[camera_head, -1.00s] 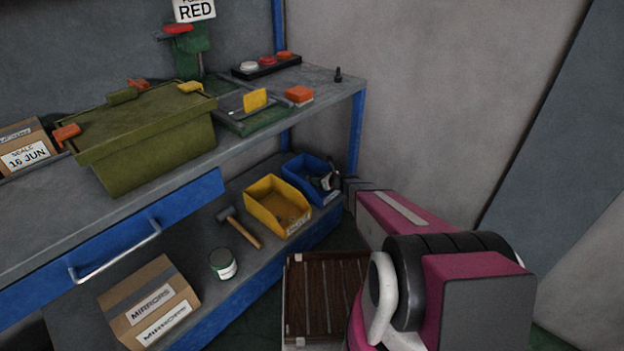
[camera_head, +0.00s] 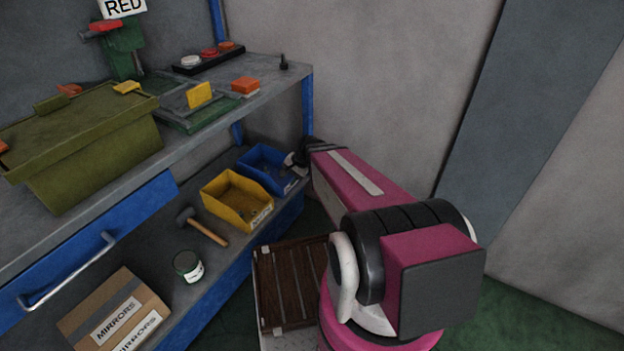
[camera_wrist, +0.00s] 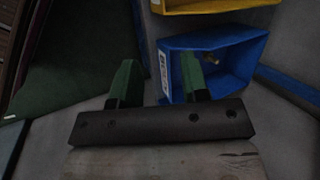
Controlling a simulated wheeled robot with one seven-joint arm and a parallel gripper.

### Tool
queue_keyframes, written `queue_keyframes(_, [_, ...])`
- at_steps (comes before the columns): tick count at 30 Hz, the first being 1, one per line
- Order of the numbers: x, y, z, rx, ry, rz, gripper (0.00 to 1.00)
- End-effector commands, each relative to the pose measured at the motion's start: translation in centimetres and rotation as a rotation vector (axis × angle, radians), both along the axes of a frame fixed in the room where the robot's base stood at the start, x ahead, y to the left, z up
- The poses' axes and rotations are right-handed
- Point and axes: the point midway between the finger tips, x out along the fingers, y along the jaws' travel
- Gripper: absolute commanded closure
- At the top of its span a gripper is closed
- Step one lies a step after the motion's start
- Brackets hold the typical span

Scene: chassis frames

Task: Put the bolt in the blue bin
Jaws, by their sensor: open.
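The blue bin (camera_head: 262,168) stands on the lower shelf at its far right end, and it also shows in the wrist view (camera_wrist: 228,84). A small brass-coloured piece (camera_wrist: 210,58), which looks like the bolt, lies inside the blue bin near its wall. My gripper (camera_wrist: 157,78) is open, with its two green fingers apart and nothing visible between them. In the wrist view the right finger overlaps the bin's near edge. In the head view my gripper (camera_head: 299,157) is at the bin's right side, partly hidden by my arm.
A yellow bin (camera_head: 237,198) stands beside the blue one, with a hammer (camera_head: 203,226) and a can (camera_head: 188,266) farther left. The upper shelf (camera_head: 215,115) overhangs behind. A small dark upright object (camera_head: 284,63) stands on its corner. A wooden slatted surface (camera_head: 292,283) lies below my arm.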

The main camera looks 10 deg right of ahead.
Motion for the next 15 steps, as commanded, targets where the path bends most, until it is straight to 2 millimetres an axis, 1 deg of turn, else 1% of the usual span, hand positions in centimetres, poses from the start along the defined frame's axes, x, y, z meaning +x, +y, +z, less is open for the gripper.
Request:
queue_keyframes(1, [-2.6, -0.9, 1.5, -0.085, -0.018, 0.105, 0.58])
queue_keyframes(3, [-4.8, -2.4, 2.8, -0.206, -0.032, 0.254, 0.58])
queue_keyframes(6, [-7.2, -4.4, 4.3, -0.346, -0.035, 0.428, 0.58])
queue_keyframes(10, [-9.1, -6.2, 5.7, -0.463, -0.022, 0.573, 0.58])
queue_keyframes(12, [-9.5, -6.8, 6.1, -0.495, -0.018, 0.613, 0.58])
queue_keyframes(15, [-9.6, -7.1, 6.3, -0.515, -0.014, 0.636, 0.58])
